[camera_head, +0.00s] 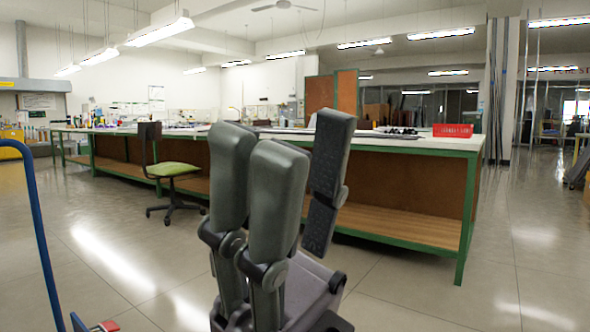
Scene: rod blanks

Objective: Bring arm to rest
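My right gripper (303,140) is large in the lower middle of the head view, with its fingers pointing up. Two dark grey fingers stand side by side on the left. The third finger stands apart on the right, with a gap between, so the gripper is open. I see nothing held between the fingers, though the left pair hides part of the space. My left gripper is not in view.
A long green-framed workbench (455,147) stands behind the gripper, with a red basket (452,130) on top. An office chair (173,169) is to the left. A blue bar (42,235) rises at the left edge. The floor (530,255) at right is clear.

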